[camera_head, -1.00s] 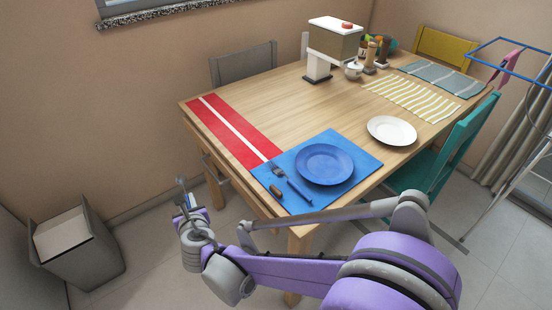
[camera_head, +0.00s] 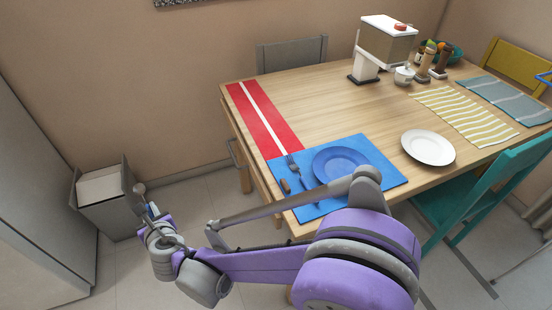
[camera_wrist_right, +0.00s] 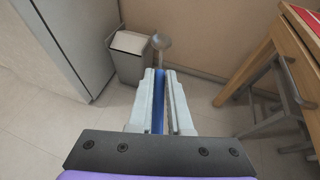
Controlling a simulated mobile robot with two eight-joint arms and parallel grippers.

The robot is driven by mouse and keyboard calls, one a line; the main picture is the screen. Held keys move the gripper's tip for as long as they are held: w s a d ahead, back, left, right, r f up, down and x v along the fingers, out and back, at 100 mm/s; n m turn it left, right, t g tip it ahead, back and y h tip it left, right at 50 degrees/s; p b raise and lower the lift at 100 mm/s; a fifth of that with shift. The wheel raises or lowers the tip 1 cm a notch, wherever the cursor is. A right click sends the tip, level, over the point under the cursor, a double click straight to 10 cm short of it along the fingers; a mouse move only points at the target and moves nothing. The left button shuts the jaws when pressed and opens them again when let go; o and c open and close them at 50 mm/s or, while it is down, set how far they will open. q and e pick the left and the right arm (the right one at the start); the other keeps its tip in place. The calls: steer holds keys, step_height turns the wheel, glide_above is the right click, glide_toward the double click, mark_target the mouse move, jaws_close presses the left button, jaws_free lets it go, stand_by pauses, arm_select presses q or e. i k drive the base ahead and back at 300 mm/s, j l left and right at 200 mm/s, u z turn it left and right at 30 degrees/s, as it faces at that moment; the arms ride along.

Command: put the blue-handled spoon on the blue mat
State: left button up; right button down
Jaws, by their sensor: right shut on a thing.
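The blue-handled spoon (camera_wrist_right: 160,45) is in my right gripper (camera_wrist_right: 162,90). In the right wrist view the jaws are shut on its blue handle, and its metal bowl sticks out past the fingertips. In the head view the right gripper (camera_head: 150,210) is over the floor, left of the table and apart from it, with the spoon's bowl (camera_head: 139,189) pointing up. The blue mat (camera_head: 385,165) lies at the table's near left corner. A blue plate (camera_head: 340,164), a fork (camera_head: 297,170) and a small brown-handled thing (camera_head: 285,186) lie on the mat. My left gripper is not in view.
A red mat with a white stripe (camera_head: 258,112) lies beside the blue mat. A white plate (camera_head: 428,147) and striped mats lie to the right. A grey bin (camera_head: 107,204) stands on the floor at left, near a grey cabinet (camera_head: 40,150). Chairs surround the table.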

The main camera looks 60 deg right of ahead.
mark_target(371, 158)
steer(key=k+l+u, duration=0.4)
steer(key=k, duration=0.35)
steer(key=k+l+u, duration=0.1)
steer(key=k, duration=0.35)
steer(key=k+l, duration=0.3)
steer(key=k+l+u, duration=0.05)
steer(key=k, duration=0.05)
